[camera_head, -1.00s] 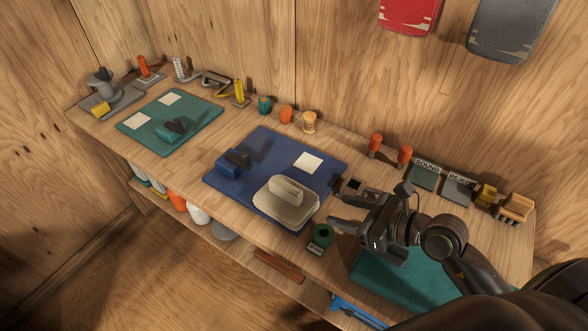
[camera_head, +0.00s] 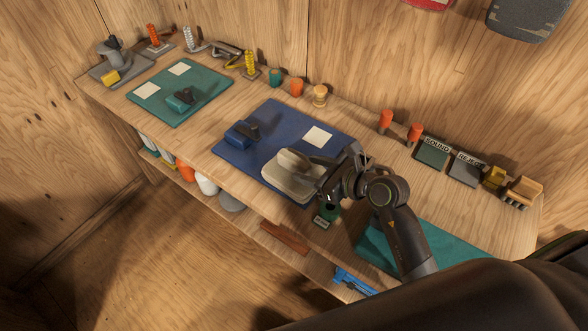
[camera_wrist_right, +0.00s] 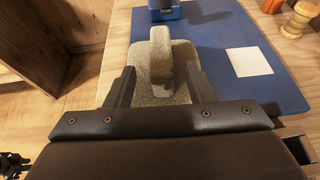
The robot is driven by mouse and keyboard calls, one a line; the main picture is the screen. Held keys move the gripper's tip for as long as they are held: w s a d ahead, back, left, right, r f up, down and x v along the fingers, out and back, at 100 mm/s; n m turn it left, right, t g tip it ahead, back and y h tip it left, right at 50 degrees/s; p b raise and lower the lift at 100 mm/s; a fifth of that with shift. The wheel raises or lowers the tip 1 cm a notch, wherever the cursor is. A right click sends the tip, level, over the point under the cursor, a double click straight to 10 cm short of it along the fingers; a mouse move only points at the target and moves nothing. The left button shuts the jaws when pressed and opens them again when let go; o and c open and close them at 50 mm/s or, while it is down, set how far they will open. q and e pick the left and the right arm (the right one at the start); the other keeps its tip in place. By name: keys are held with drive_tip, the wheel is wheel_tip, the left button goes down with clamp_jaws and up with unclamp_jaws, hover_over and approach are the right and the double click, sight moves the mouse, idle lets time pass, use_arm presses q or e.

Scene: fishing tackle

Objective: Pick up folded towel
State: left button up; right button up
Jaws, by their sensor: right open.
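The folded towel (camera_head: 290,178) is a beige bundle with a raised upright fold on top. It lies at the right front of the blue mat (camera_head: 262,130). In the right wrist view the towel (camera_wrist_right: 152,98) sits straight ahead, its raised fold (camera_wrist_right: 160,58) rising between the fingers. My right gripper (camera_head: 311,171) is open over the towel's right part. In the wrist view its fingers (camera_wrist_right: 158,86) are on either side of the towel's middle, with a gap to the raised fold. Contact cannot be told.
A blue reel-like tool (camera_head: 240,134) and a white card (camera_head: 318,137) are on the blue mat. A teal mat (camera_head: 455,246) lies at the right. The bench front edge is near.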

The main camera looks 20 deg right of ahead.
sight(294, 163)
drive_tip(key=shift+p+x, duration=0.35)
drive_tip(key=shift+x, duration=2.5)
drive_tip(key=shift+d, duration=0.1)
drive_tip(key=shift+c, duration=0.3)
drive_tip(key=shift+r, duration=0.1)
clamp_jaws()
